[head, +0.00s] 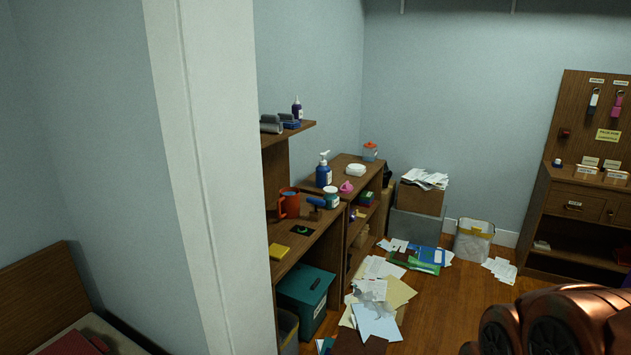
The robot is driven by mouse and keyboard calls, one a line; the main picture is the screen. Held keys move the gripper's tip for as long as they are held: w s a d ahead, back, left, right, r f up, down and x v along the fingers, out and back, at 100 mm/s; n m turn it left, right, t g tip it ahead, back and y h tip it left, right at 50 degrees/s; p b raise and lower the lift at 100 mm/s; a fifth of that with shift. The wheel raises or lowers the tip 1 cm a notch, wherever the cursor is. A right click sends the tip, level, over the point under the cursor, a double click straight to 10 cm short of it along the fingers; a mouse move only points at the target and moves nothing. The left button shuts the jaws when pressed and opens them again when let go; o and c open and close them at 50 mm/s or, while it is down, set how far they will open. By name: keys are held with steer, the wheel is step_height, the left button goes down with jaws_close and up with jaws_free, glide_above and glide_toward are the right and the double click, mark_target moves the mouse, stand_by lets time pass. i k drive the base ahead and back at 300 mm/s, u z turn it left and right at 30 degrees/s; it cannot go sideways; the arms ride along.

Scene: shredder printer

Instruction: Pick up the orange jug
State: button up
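The orange jug (289,204) stands upright on the middle brown shelf surface (298,243), just right of the white pillar. Something blue shows at its open top. A dark-blue handled item (315,203) is close to its right side. A copper-coloured part of my own arm shows at the bottom right, well away from the jug. My gripper's fingers are not in view.
A white pillar (215,180) blocks the left side of the shelf. Papers (376,318) and folders litter the floor before the shelves. A teal box (306,296) sits below the jug.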

mark_target(288, 206)
steer(key=i, duration=2.3)
steer(key=u, duration=2.15)
